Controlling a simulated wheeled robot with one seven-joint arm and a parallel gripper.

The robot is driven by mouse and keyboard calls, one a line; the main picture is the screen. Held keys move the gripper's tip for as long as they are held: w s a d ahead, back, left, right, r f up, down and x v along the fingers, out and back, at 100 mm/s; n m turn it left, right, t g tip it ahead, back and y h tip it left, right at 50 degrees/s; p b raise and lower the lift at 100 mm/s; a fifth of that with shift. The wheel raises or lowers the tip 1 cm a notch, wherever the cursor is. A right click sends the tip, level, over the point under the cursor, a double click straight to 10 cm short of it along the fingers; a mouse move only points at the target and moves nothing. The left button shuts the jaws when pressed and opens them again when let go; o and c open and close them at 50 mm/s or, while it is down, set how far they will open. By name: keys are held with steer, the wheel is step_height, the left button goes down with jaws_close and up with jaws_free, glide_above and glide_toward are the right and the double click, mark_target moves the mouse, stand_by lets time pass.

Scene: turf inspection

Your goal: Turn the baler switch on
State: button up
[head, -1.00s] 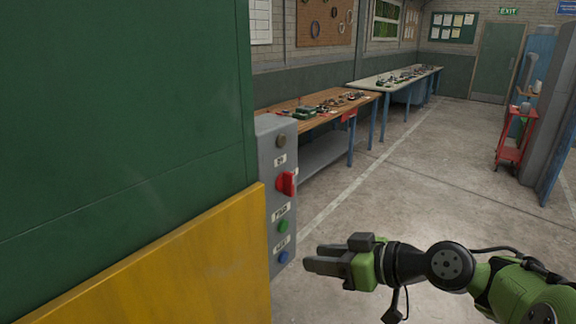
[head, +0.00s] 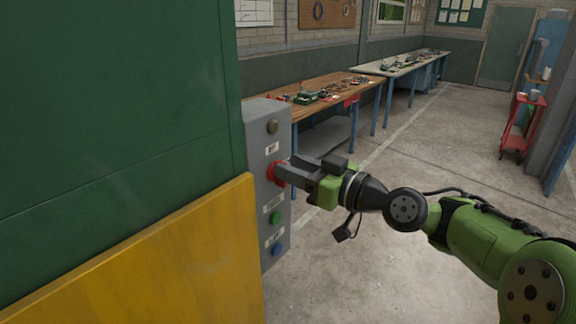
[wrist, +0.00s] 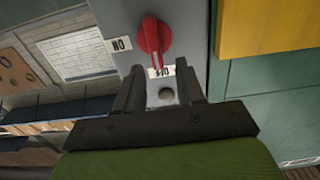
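The baler switch is a red rotary knob (head: 273,173) on a grey control box (head: 282,232). In the wrist view the knob (wrist: 151,36) has its narrow handle pointing down to the OFF label (wrist: 161,71). An ON label (wrist: 121,44) lies to its left. My gripper (head: 284,170) is at the box face in the head view, its fingers partly covering the knob. In the wrist view my gripper (wrist: 161,84) is open, its fingers apart, with the knob just beyond the tips. I cannot tell whether they touch it.
The box also has a dark round button (head: 272,127) above, and a green button (head: 275,218) and a blue button (head: 277,250) below. A green and yellow machine panel (head: 150,265) stands close on the left. A workbench (head: 318,90) stands behind. Open floor lies right.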

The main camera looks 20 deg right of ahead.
steer(key=shift+x, duration=1)
jaws_close()
